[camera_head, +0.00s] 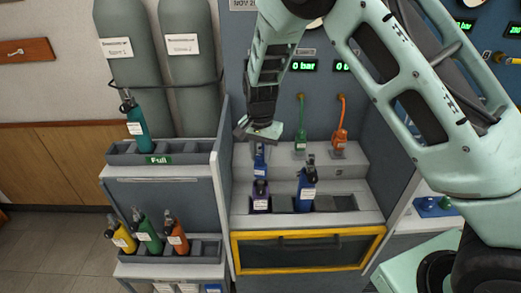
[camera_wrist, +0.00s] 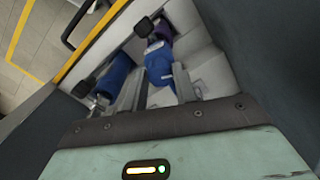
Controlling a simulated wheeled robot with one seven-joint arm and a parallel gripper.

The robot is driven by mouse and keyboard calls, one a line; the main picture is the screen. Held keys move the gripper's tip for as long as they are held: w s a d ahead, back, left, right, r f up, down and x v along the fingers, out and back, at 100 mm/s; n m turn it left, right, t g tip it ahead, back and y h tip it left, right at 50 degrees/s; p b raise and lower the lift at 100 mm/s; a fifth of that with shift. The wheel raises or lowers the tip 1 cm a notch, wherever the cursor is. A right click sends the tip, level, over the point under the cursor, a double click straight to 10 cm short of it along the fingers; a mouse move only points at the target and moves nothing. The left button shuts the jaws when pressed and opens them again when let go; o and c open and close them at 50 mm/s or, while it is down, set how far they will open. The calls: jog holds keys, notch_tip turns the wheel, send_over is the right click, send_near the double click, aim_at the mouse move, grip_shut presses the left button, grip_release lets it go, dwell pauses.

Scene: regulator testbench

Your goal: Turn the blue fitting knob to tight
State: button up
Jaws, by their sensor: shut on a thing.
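The blue fitting (camera_head: 260,156) stands on the upper step of the bench, at the left of the row of fittings. My gripper (camera_head: 262,134) is directly above it, pointing down, and hides its top. In the wrist view the blue fitting (camera_wrist: 158,66) shows between my gripper's fingers (camera_wrist: 158,92), which are shut on its knob. The knob itself is mostly hidden, and its turn angle cannot be read. A blue bottle (camera_head: 306,192) stands in the lower rack, right of and in front of the fitting.
A purple bottle (camera_head: 261,197) stands in the rack left of the blue bottle. Green (camera_head: 300,141) and orange (camera_head: 340,140) fittings with hoses are to the right of my gripper. A grey side wall (camera_head: 221,160) is close on the left. Rack slots on the right are empty.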

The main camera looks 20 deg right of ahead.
aim_at(261, 156)
jog(key=shift+m, duration=0.6)
jog(key=shift+m+p, duration=0.35)
jog(key=shift+m, duration=0.15)
dwell(1.2)
jog(key=o, duration=1)
notch_tip(261, 156, up, 18)
jog(key=b, duration=0.3)
jog(key=shift+f+b, duration=0.25)
jog(key=shift+b, duration=0.05)
